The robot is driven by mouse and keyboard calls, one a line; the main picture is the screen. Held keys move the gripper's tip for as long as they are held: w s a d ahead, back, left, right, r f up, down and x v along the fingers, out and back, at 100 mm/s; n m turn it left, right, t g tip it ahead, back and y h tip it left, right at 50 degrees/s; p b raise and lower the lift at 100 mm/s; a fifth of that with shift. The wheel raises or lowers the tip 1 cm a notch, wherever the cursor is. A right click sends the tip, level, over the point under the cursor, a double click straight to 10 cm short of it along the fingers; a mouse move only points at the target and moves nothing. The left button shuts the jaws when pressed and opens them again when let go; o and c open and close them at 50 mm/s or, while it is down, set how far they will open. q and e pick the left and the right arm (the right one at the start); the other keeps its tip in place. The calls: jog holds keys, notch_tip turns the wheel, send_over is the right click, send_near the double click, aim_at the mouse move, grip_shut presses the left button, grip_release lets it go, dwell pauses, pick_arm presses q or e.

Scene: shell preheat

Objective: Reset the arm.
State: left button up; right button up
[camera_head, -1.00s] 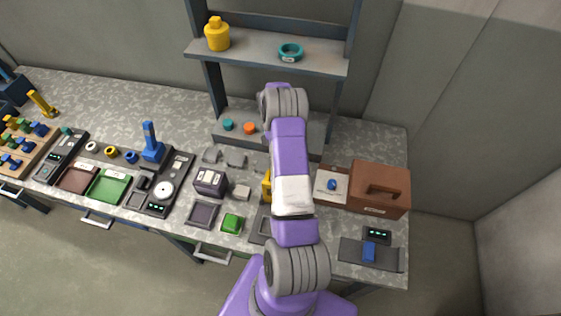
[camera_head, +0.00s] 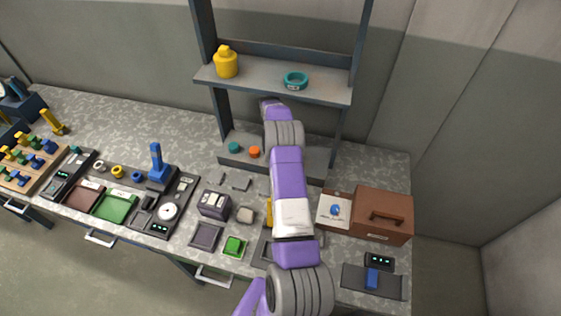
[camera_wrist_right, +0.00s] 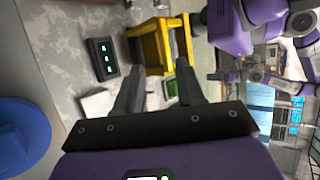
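In the head view a purple and grey arm of mine (camera_head: 289,180) reaches up from the bottom over the bench towards the shelf. Its hand is hidden behind its own links. In the right wrist view my right gripper (camera_wrist_right: 158,78) has its two dark fingers apart, with nothing held between them. A yellow frame-like stand (camera_wrist_right: 150,48) is beyond the fingertips; contact cannot be judged. In the head view a yellow piece (camera_head: 269,211) shows partly beside the arm. My left gripper is not in view.
A shelf (camera_head: 325,91) holds a yellow bottle (camera_head: 226,64) and a teal ring (camera_head: 295,80). A brown case (camera_head: 384,207) stands at the bench's right. Small devices and trays line the front. A large blue disc (camera_wrist_right: 20,135) shows in the right wrist view.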

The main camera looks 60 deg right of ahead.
jog(key=shift+w+d+r, duration=0.15)
jog(key=shift+w+r, duration=0.05)
jog(key=shift+w, duration=0.05)
dwell(0.6)
